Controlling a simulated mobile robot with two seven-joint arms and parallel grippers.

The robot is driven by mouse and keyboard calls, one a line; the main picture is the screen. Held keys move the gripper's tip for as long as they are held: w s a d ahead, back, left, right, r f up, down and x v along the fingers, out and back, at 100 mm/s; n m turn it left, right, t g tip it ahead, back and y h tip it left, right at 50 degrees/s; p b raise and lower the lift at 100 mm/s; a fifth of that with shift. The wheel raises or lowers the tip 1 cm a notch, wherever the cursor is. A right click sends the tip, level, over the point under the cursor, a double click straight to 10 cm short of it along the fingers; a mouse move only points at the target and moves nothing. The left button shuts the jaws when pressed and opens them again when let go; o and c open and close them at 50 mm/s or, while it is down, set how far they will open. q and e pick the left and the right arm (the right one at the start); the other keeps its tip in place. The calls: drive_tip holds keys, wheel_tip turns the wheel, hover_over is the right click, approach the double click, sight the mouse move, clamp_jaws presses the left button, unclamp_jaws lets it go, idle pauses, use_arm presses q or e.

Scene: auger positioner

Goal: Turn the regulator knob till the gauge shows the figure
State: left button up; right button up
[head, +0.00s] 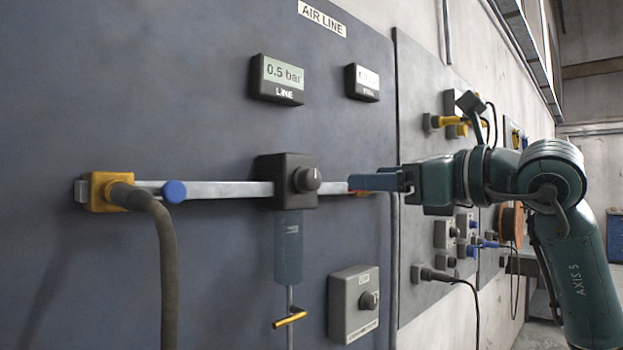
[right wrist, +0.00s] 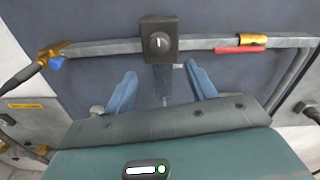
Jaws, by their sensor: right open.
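The regulator is a dark block with a round black knob (head: 306,179), mounted on a grey pipe across the blue-grey panel. In the right wrist view the knob (right wrist: 159,42) bears a pale mark pointing roughly up. The LINE gauge (head: 277,80) above reads 0.5 bar. A second gauge (head: 363,82) stands to its right; its figure is too small and slanted to read. My right gripper (head: 353,182) is open and empty, to the right of the knob in the head view and apart from it. In the right wrist view its blue fingers (right wrist: 160,70) are spread below the knob.
A blue-handled yellow valve with a hose (head: 106,191) sits on the pipe's left end. A grey box with a dark knob (head: 354,304) is at lower right. A red handle (right wrist: 240,50) is right of the regulator.

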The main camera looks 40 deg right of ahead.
sight(316, 179)
drive_tip(key=w+p, duration=0.1)
drive_tip(key=w, duration=0.2)
drive_tip(key=w+p, duration=0.2)
drive_tip(key=w, duration=0.1)
drive_tip(key=w+a+p, duration=0.1)
drive_tip(key=w+p, duration=0.1)
drive_tip(key=w, duration=0.2)
drive_tip(key=shift+a+r, duration=0.1)
drive_tip(key=shift+r, duration=0.1)
drive_tip(key=shift+w+a+f+p, duration=0.1)
drive_tip(key=shift+w+f+p, duration=0.05)
drive_tip(key=shift+w+p, duration=0.45)
drive_tip(key=shift+w+f, duration=0.1)
use_arm(q)
drive_tip(key=r, duration=0.1)
drive_tip(key=a+r, duration=0.1)
drive_tip(key=m, duration=0.1)
drive_tip(key=shift+s+a+r+g+y, duration=0.2)
drive_tip(key=shift+s+r+g+y, duration=0.1)
drive_tip(key=shift+r+g+y, duration=0.1)
use_arm(e)
drive_tip(key=c, duration=0.8)
use_arm(q)
drive_tip(key=shift+d, duration=0.2)
